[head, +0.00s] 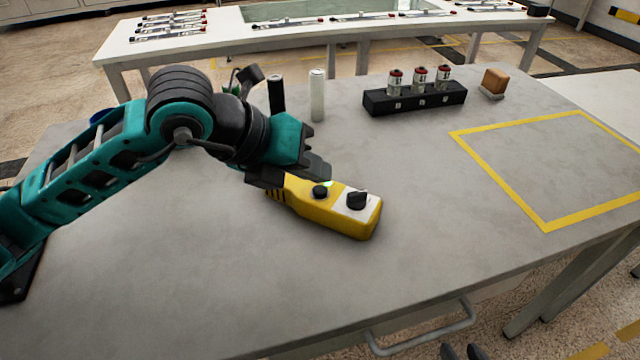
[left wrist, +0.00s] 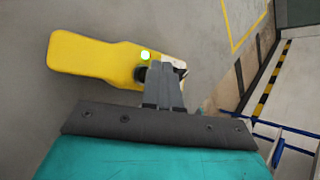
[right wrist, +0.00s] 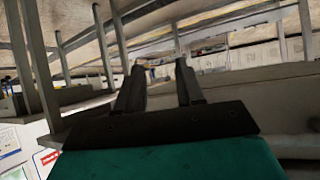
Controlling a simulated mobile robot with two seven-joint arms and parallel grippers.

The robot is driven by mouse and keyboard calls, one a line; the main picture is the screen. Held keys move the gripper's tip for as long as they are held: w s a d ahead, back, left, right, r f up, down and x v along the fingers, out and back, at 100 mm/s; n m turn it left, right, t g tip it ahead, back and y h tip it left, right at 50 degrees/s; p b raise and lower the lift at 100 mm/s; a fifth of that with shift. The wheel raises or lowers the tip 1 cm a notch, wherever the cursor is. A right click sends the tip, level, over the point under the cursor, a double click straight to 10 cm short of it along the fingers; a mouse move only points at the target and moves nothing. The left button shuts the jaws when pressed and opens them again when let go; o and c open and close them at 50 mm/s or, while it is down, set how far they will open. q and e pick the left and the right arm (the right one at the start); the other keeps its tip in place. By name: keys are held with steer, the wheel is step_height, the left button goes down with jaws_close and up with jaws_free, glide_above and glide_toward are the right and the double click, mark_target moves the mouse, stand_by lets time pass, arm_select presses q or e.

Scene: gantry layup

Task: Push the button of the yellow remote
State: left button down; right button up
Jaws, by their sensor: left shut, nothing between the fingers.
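A black rack (head: 415,99) with three red-capped vials stands at the back. A black cylinder (head: 276,95) and a white cylinder (head: 317,95) stand behind my left gripper. A brown block (head: 495,80) is at the back right. The yellow-taped square is empty.

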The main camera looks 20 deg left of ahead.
mark_target(313, 191)
arm_select(q)
step_height(313, 191, up, 6)
steer(key=p, duration=0.4)
stand_by(0.6)
